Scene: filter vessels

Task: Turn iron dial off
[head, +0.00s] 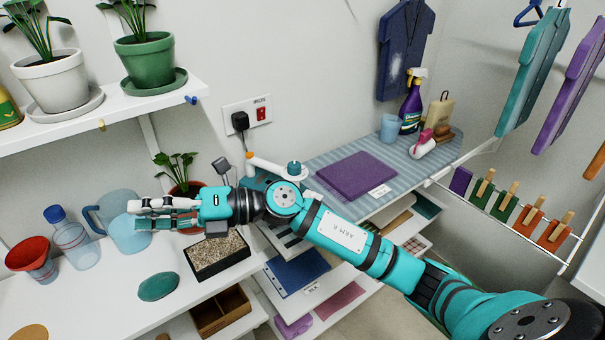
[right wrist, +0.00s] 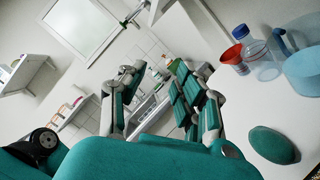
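A white appliance with a round teal knob (head: 294,167) and an orange-tipped handle (head: 251,157) sits at the left end of the striped ironing board (head: 328,151). It looks like the iron, but my right arm hides its lower part. The knob's setting cannot be read. My right gripper (head: 137,214) points left, away from the knob, above the white shelf in front of a blue clear jug (head: 120,235). In the right wrist view the gripper (right wrist: 158,80) has its fingers apart with nothing between them. My left gripper is not in view.
A wall socket (head: 262,112) with a black plug and red switch is above the board's left end. A purple folded cloth (head: 357,174) lies on the board. A potted plant (head: 183,192) and a tray of grains (head: 217,262) stand near the gripper.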

